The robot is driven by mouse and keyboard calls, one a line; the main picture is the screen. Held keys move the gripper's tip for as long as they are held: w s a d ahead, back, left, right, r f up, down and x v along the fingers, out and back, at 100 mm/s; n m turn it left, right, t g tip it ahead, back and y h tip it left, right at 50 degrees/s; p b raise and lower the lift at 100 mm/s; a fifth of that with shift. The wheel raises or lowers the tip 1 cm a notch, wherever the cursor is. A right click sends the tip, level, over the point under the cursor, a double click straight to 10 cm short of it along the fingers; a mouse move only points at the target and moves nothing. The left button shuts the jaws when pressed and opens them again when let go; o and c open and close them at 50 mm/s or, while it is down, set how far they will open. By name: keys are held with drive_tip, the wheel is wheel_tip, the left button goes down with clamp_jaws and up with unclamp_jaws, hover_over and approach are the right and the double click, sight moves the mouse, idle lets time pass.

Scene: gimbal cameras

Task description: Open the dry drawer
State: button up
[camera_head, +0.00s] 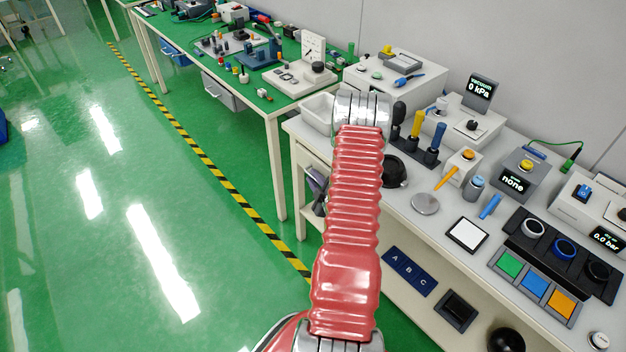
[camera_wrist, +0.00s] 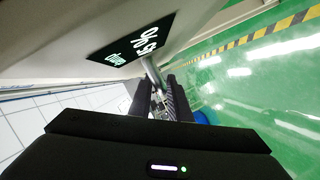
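The dry drawer's front shows in the wrist view as a pale panel (camera_wrist: 60,45) with a dark humidity display (camera_wrist: 135,40), seen rotated. A silver bar handle (camera_wrist: 152,72) stands out from it. My gripper (camera_wrist: 158,88) has its two dark fingers apart, with the handle near or between the tips. Contact with the handle cannot be made out. In the head view my red arm hides most of the drawer area at the bench's left end. A dark part that looks like my gripper (camera_head: 317,190) shows there beside the bench.
The grey-topped bench (camera_head: 400,205) carries several instruments, a white tray (camera_head: 318,112) and tools. A green-topped bench (camera_head: 262,103) with a grey drawer (camera_head: 222,92) stands behind. The green floor (camera_head: 120,200) left of the striped line (camera_head: 215,182) is clear.

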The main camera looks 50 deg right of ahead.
drive_tip(key=shift+c, duration=0.5)
clamp_jaws()
drive_tip(key=shift+a+f, duration=0.1)
drive_tip(key=shift+a, duration=0.1)
drive_tip(key=shift+d, duration=0.1)
